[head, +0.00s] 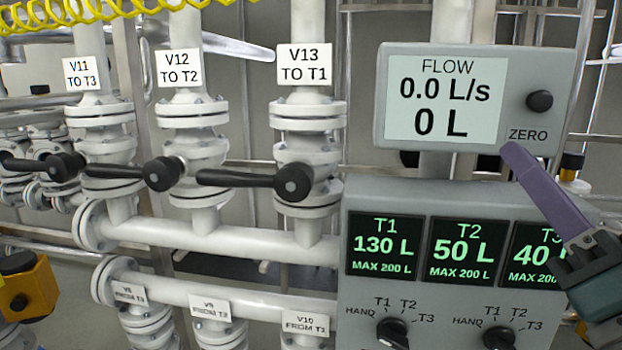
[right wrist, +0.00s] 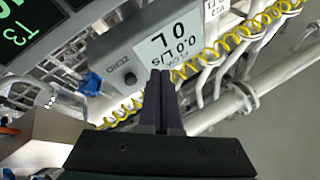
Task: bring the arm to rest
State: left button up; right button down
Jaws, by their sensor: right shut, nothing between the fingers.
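My right gripper (head: 512,152) reaches in from the right edge in the head view, its purple fingers pointing up and left. The fingertips appear in front of the lower right corner of the flow meter (head: 392,110), near the word ZERO. In the right wrist view the two fingers of the gripper (right wrist: 160,76) lie together, shut and empty, with the flow meter (right wrist: 115,58) behind them. I cannot tell the exact gap to the meter. My left gripper is not in view.
Below the meter is a grey panel (head: 352,300) with tank readouts T1 130 L, T2 50 L and two selector knobs. Left are valves labelled V11, V12, V13 (head: 305,66) with black handles. A yellow coiled hose (head: 110,8) runs along the top. An orange block (head: 38,288) is at lower left.

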jog(key=s+a+f+n+g+y, duration=0.1)
jog(key=s+a+f+n+g, duration=0.15)
jog(key=f+g, duration=0.35)
jog(key=s+a+f+n+g+y, duration=0.1)
jog(key=s+a+f+n+g, duration=0.15)
jog(key=f+g, duration=0.4)
jog(key=s+d+f+n+g+h, duration=0.15)
jog(key=s+f+g, duration=0.25)
jog(key=s, duration=0.5)
jog(key=s+d+f+g+h, duration=0.2)
jog(key=s+f+g, duration=0.2)
jog(key=s, duration=0.4)
notch_tip(320, 180, up, 27)
jog(key=p, duration=2.7)
jog(key=shift+w+a+f+t, duration=0.15)
jog(key=shift+w+a+t, duration=0.05)
jog(key=shift+w+t, duration=0.15)
jog(key=shift+y, duration=0.25)
